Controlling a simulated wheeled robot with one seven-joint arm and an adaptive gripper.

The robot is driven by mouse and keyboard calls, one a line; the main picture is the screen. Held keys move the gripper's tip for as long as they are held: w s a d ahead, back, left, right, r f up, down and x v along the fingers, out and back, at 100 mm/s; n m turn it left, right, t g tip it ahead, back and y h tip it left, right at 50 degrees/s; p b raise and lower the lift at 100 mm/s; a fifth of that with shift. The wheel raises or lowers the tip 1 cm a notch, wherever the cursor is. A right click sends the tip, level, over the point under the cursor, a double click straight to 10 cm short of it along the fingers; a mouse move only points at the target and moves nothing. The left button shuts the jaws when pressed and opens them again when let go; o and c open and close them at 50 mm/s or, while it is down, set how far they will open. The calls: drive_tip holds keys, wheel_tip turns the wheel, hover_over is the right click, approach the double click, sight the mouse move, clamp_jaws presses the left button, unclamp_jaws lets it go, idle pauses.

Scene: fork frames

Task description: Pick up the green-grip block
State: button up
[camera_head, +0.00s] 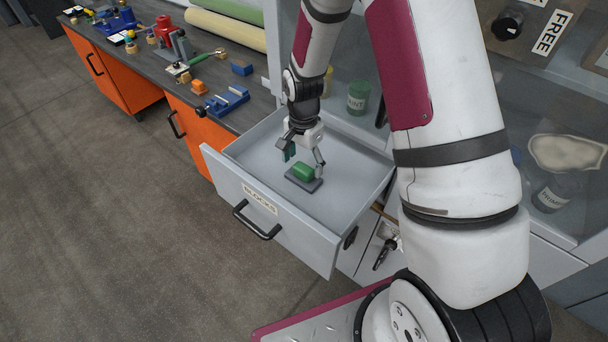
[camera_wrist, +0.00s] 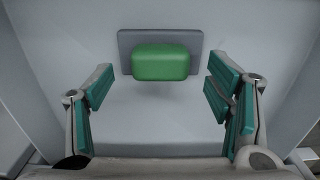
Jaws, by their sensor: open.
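The green-grip block is a grey flat base with a rounded green grip (camera_head: 303,173) on top. It lies on the floor of the open drawer labelled BLOCKS (camera_head: 262,215). In the wrist view the green grip (camera_wrist: 161,62) sits ahead of the jaws, near the top middle, with the grey base (camera_wrist: 126,46) around it. My gripper (camera_head: 303,157) is inside the drawer space, above and close to the block. In the wrist view its teal-padded fingers (camera_wrist: 160,95) are spread wide, one to each side, with nothing between the pads.
The drawer walls stand on all sides of my gripper. A black handle (camera_head: 257,222) is on the drawer front. A workbench (camera_head: 140,45) with tools and orange cabinets is at the upper left. A green-lidded jar (camera_head: 357,98) stands behind the drawer. The rest of the drawer floor is bare.

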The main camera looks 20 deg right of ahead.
sight(303, 167)
drive_tip(key=shift+f, duration=1.35)
drive_tip(key=c, duration=1.3)
drive_tip(key=shift+r, duration=0.1)
wheel_tip(303, 167, up, 10)
drive_tip(key=shift+f+b, duration=0.1)
drive_tip(key=shift+b, duration=0.4)
